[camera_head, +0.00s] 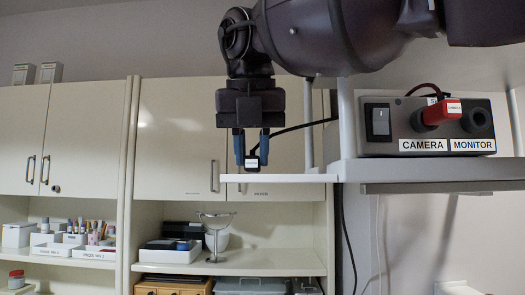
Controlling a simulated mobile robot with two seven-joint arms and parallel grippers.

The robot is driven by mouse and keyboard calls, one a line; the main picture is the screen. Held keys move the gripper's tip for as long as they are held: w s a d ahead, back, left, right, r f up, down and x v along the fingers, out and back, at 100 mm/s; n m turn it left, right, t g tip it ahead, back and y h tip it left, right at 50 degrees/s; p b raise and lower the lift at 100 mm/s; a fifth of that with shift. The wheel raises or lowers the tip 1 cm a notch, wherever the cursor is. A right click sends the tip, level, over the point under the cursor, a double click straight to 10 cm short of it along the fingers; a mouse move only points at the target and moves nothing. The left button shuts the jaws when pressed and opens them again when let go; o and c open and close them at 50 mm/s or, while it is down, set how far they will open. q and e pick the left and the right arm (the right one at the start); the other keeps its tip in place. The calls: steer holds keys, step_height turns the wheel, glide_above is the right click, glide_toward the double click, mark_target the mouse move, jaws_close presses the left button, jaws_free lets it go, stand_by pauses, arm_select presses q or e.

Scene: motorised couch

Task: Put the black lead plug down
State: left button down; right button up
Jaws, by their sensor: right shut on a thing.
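My right gripper (252,150) points down from the dark arm at the top. Its blue fingers are shut on the black lead plug (252,162), a small black piece with a white label. The plug is just above the left end of the white shelf board (290,178); I cannot tell whether it touches the board. Its black lead (305,125) runs off to the right behind the shelf post. My left gripper is not in view.
A grey socket box (375,135) with a switch stands on the shelf at right. A red plug (440,113) sits at its CAMERA socket; the MONITOR socket (477,121) looks empty. A grey post (346,125) stands left of the box. Cream cabinets (180,140) fill the background.

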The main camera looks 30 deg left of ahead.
steer(key=shift+a+f, duration=0.2)
steer(key=shift+f, duration=0.05)
steer(key=o, duration=0.9)
steer(key=shift+d+r, duration=0.1)
steer(key=v, duration=1)
steer(key=shift+d+r, duration=0.2)
steer(key=shift+d, duration=0.1)
steer(key=shift+s, duration=0.1)
